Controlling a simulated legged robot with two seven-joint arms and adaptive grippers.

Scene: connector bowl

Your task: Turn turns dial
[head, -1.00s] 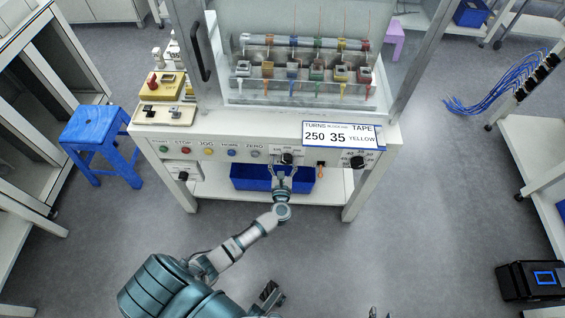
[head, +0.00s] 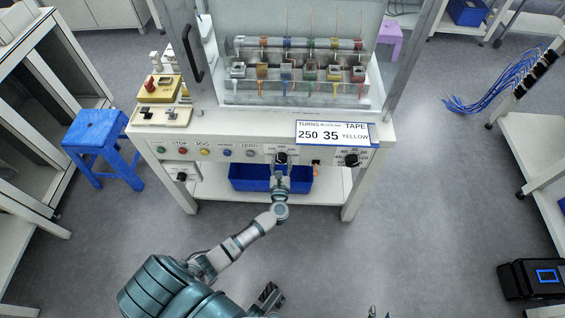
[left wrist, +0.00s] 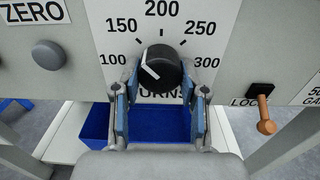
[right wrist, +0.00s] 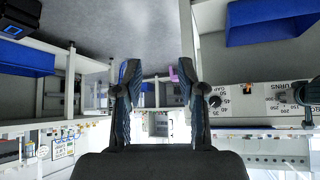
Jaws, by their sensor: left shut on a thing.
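The turns dial (head: 281,157) is a black knob on the white front panel, under the cabinet. In the left wrist view the dial (left wrist: 165,70) has a white mark on its left side, angled to the upper left between 100 and 150; its exact reading is hard to tell. My left gripper (left wrist: 160,88) is shut on the dial, one finger on each side. It also shows in the head view (head: 280,169). My right gripper (right wrist: 158,85) is open and empty, away from the panel.
A sign (head: 333,133) reads turns 250, 35, tape yellow. Buttons sit left of the dial; a lock lever (left wrist: 265,115) and a second black dial (head: 351,160) sit right. A blue bin (head: 245,178) is below. A blue stool (head: 95,130) stands at left.

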